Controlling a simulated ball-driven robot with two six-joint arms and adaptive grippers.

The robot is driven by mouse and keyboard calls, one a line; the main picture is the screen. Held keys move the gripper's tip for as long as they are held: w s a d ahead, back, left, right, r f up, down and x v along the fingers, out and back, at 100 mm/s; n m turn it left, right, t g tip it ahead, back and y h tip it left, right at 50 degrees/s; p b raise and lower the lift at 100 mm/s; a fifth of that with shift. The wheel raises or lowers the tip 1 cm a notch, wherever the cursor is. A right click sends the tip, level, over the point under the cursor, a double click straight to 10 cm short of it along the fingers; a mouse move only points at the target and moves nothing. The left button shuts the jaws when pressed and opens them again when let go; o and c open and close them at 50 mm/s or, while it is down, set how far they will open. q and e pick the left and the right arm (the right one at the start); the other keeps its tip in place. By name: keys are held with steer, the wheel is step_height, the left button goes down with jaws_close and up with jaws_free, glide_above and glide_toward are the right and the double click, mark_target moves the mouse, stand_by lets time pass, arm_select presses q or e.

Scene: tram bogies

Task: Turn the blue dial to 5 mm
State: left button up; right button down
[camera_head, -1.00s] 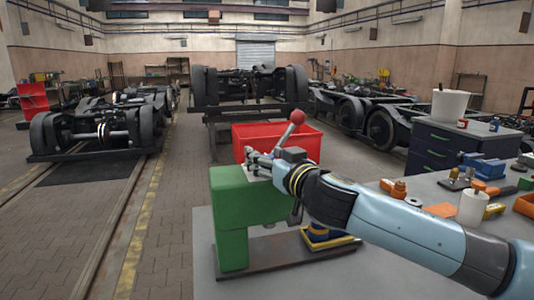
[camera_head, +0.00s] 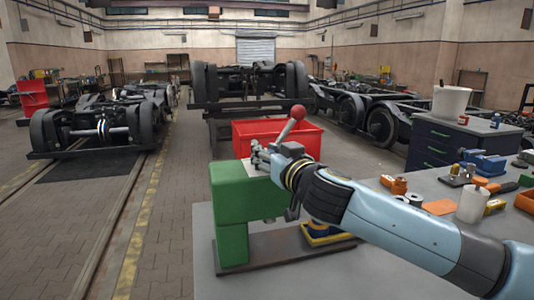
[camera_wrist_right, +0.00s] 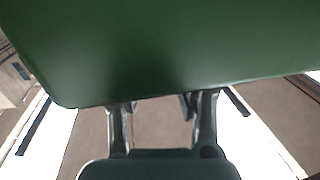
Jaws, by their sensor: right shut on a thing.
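My right gripper (camera_head: 262,158) reaches in from the right to the top of the green press (camera_head: 230,210), just below and left of the red-knobbed lever (camera_head: 298,113). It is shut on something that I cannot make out. The blue dial is not clearly visible; my gripper and wrist cover the part of the press beside them. In the right wrist view, the fingers (camera_wrist_right: 163,108) run up to the edge of a large green surface (camera_wrist_right: 170,50), which hides their tips. My left gripper is not in view.
A yellow and blue piece (camera_head: 322,236) sits on the press base, partly under my arm. A red bin (camera_head: 305,138) stands behind the press. A blue vise (camera_head: 485,162), a white cup (camera_head: 472,205) and small parts lie on the bench at right.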

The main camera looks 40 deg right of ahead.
steer(key=m+g+h+b, duration=0.1)
steer(key=h+b, duration=0.1)
steer(key=m+g+h+b, duration=0.1)
steer(key=m+h+b, duration=0.1)
steer(key=m+g+h+b, duration=0.2)
steer(key=shift+f+h, duration=0.3)
steer(key=shift+f, duration=0.1)
steer(key=shift+r+m+g+h+b, duration=0.2)
steer(key=shift+m+g+h+b, duration=1.1)
steer(key=shift+b, duration=0.4)
steer(key=shift+g+b, duration=0.6)
steer(key=shift+g, duration=0.1)
steer(key=c, duration=1.4)
jaws_free()
steer(key=shift+c, duration=0.2)
steer(key=o, duration=0.5)
steer(key=shift+s+a+r+h, duration=0.1)
steer(key=shift+r+h, duration=0.05)
steer(key=shift+h, duration=0.15)
steer(key=shift+o, duration=0.2)
steer(key=shift+m, duration=0.3)
